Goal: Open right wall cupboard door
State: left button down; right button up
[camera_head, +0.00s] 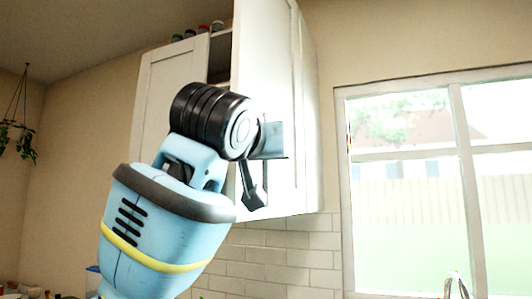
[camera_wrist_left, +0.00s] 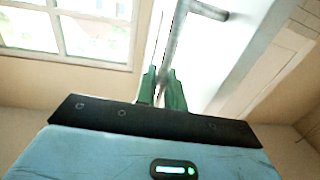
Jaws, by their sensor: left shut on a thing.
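The right wall cupboard door (camera_head: 268,75) is a white panel standing partly open, swung out from the cupboard, with a dark gap to its left. It also shows in the left wrist view (camera_wrist_left: 212,45). A grey metal bar handle (camera_wrist_left: 182,40) runs along it in the left wrist view. My left gripper (camera_wrist_left: 161,88) has its green fingers shut on the handle. In the head view my left arm covers the lower part of the door, and the fingertips are hidden or too small to make out. My right gripper is in neither view.
The closed left cupboard door (camera_head: 165,95) is beside the gap. Several small jars (camera_head: 203,30) stand on top of the cupboard. A window (camera_head: 440,180) is to the right, and a tiled wall (camera_head: 285,255) lies below. A plant (camera_head: 20,140) hangs at the far left.

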pick_arm(q)
jog(key=c, duration=1.9)
grip_release()
jog(key=shift+v, duration=3.95)
